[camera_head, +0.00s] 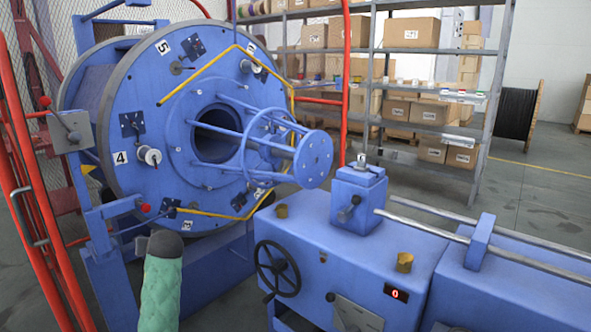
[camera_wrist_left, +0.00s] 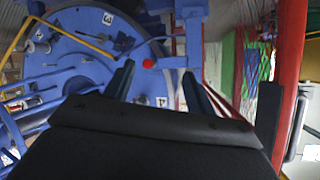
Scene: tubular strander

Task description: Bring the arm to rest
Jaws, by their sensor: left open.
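My left gripper (camera_wrist_left: 158,82) shows in the left wrist view as two dark fingers standing apart, with nothing between them. Beyond the fingers is the blue face of the strander drum (camera_wrist_left: 75,65), with a red knob (camera_wrist_left: 148,63) seen in the gap. I cannot tell the distance, but no contact shows. In the head view the drum (camera_head: 180,130) fills the left, with numbered bobbin places around its rim. A green padded part of my arm with a dark end rises at the bottom. The left gripper cannot be made out there. My right gripper is in neither view.
A blue machine bed (camera_head: 340,240) with a black handwheel (camera_head: 278,270) stands at the right. A red tubular frame (camera_head: 40,200) runs along the left. Shelves (camera_head: 430,120) with cartons stand behind. Open floor (camera_head: 540,200) lies at the far right.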

